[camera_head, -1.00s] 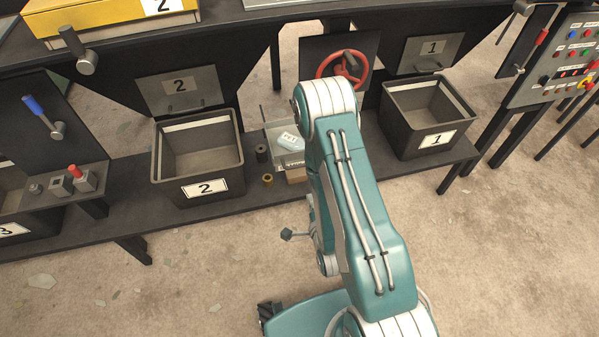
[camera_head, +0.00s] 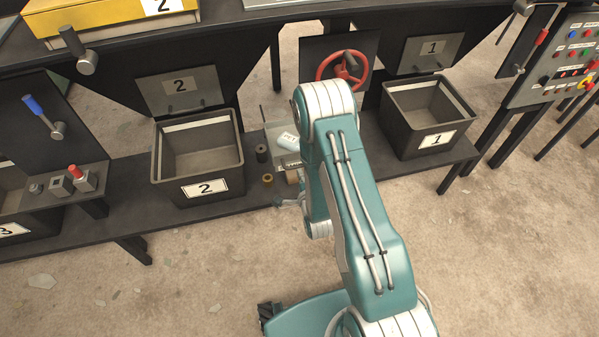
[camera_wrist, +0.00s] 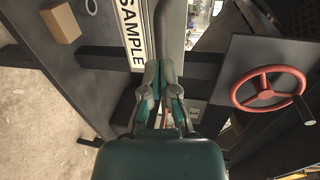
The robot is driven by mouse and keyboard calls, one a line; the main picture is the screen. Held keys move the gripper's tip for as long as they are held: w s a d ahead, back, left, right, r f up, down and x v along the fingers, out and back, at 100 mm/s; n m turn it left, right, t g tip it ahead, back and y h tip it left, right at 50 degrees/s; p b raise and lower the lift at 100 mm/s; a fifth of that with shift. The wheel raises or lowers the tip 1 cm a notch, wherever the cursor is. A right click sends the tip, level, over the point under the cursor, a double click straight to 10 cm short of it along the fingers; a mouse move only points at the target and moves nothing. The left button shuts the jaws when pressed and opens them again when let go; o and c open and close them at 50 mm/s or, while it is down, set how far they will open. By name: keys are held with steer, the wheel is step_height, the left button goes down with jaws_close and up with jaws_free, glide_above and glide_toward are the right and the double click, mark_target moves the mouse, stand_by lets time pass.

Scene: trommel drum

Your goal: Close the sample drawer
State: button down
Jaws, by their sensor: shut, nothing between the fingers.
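The sample drawer (camera_head: 271,133) stands between bins 2 and 1 in the head view, with a white packet (camera_head: 288,141) inside. My arm hides its right part. In the wrist view its front carries a white SAMPLE label (camera_wrist: 132,38), with a grey upright bar or edge (camera_wrist: 172,40) beside it. My gripper (camera_wrist: 158,75) is shut and empty, with its fingertips close to the label and bar. I cannot tell whether they touch.
Bin 2 (camera_head: 207,187) stands to the left and bin 1 (camera_head: 432,140) to the right. A red handwheel (camera_head: 342,69) is behind my arm; it also shows at right in the wrist view (camera_wrist: 268,88). Small cylinders (camera_head: 262,153) stand left of the drawer.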

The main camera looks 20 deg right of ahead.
mark_target(288, 136)
steer(key=shift+w+f, duration=0.1)
steer(key=shift+w, duration=0.45)
steer(key=w, duration=1.4)
steer(key=shift+w, duration=0.35)
steer(key=shift+w, duration=0.1)
